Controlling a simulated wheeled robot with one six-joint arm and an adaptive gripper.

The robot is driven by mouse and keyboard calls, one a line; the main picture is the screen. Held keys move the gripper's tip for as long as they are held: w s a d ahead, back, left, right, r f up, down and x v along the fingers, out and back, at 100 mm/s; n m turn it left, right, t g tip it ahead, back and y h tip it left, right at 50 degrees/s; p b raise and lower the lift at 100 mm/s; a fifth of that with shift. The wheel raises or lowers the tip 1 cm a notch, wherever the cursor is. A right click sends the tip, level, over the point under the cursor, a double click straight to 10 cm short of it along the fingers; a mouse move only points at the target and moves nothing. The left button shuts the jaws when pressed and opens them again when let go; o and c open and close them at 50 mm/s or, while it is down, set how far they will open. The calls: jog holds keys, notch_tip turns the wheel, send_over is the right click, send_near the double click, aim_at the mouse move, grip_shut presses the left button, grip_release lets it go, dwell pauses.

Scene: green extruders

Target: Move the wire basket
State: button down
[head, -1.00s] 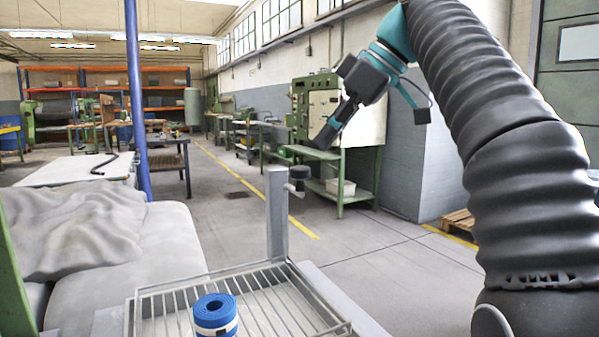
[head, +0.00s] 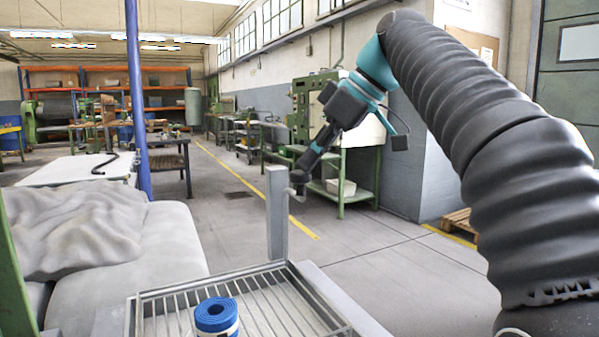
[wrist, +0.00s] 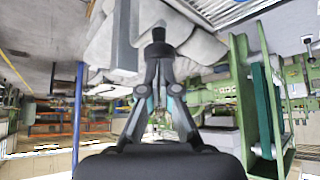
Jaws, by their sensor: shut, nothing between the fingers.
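The wire basket (head: 212,277) is a shallow rectangular metal tray of thin bars at the bottom of the head view, its near edge cut off. A rolled blue item (head: 216,314) with a pale band stands in it. My gripper (head: 301,172) is up and to the right of the basket in the picture, pointing down and left, apart from it. The wrist view shows its fingers (wrist: 158,45) closed together and empty.
A grey upright post (head: 277,220) rises behind the basket, close to my gripper in the picture. A cloth-covered grey couch-like block (head: 160,245) lies left. A blue pole (head: 137,100) stands behind it. Green machinery (head: 318,110) is further back. Floor at right is open.

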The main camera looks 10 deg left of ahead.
jog(key=d+f+b, duration=0.3)
jog(key=f+b, duration=0.3)
jog(key=f, duration=0.2)
jog(key=shift+s, duration=0.3)
dwell(0.5)
jog(key=w+v, duration=0.1)
jog(key=v, duration=0.6)
jog(key=shift+s+d, duration=0.2)
jog(key=shift+s, duration=0.3)
jog(key=shift+r, duration=0.1)
